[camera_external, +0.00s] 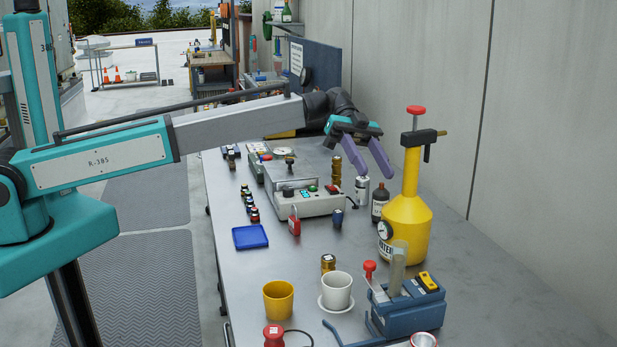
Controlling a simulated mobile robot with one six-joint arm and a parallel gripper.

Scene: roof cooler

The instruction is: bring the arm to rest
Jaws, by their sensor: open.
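My gripper (362,160) hangs at the end of my outstretched teal and grey arm, above the far middle of the metal bench (290,262). Its two purple fingers point down and to the right and are spread apart, with nothing seen held between them. Behind and below it are a brass-coloured stack (336,172) and a small white canister (362,190). The gripper appears above these; whether a finger touches either one cannot be told from this angle.
A yellow pressure sprayer (405,220) stands right of the gripper. A grey control box (302,202) sits left of it. A wall (540,130) bounds the right.

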